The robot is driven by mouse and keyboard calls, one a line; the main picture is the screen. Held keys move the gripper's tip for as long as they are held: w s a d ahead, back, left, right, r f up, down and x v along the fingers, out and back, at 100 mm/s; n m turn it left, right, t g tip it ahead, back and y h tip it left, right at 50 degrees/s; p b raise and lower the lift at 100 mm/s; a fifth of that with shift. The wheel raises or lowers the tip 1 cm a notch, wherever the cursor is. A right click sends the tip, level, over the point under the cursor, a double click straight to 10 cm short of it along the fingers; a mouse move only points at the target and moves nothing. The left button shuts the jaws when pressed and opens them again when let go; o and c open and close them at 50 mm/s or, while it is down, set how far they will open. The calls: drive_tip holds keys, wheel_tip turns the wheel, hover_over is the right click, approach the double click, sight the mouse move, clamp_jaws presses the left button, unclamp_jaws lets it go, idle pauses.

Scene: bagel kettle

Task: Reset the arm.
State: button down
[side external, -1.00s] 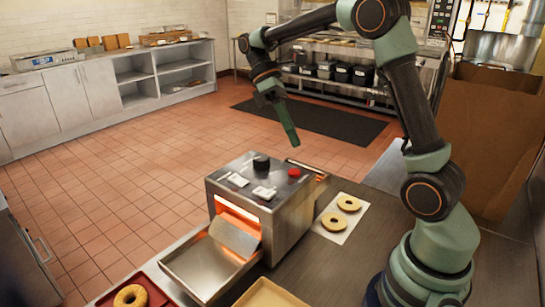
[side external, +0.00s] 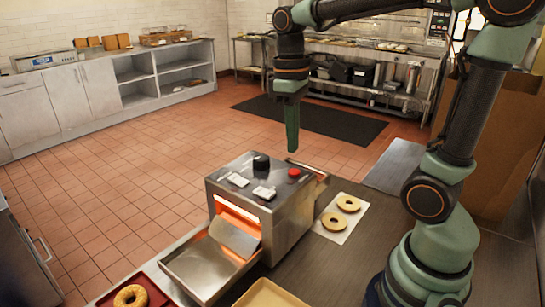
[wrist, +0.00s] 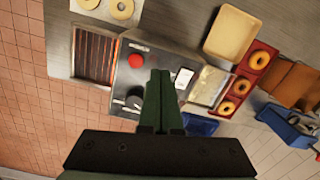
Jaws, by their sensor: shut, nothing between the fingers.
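My gripper (side external: 292,140) is shut and empty. It points straight down above the metal toaster machine (side external: 262,205), just over its back edge near the red button (side external: 294,172). In the wrist view, the closed green fingers (wrist: 158,80) lie over the machine's control panel, between the red button (wrist: 136,60) and a white switch. The arm is raised and bent over the counter. Nothing hangs from the fingers.
Two bagel halves (side external: 334,221) lie on white paper right of the machine. A metal chute tray (side external: 205,268) extends from its front. A red tray (side external: 152,286) with a bagel and a beige tray (side external: 270,292) sit in front.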

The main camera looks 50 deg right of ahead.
drive_tip(key=shift+s+a+f+m+t, duration=0.25)
drive_tip(key=shift+a+m+t, duration=0.25)
drive_tip(key=shift+t, duration=0.55)
drive_tip(key=shift+s+a+f+m+t, duration=0.1)
drive_tip(key=shift+s+a+m+t, duration=0.3)
drive_tip(key=shift+t, duration=0.7)
drive_tip(key=shift+s+a+f+m+t, duration=0.25)
drive_tip(key=shift+a+m+t, duration=0.25)
drive_tip(key=shift+t, duration=0.55)
drive_tip(key=shift+r, duration=0.1)
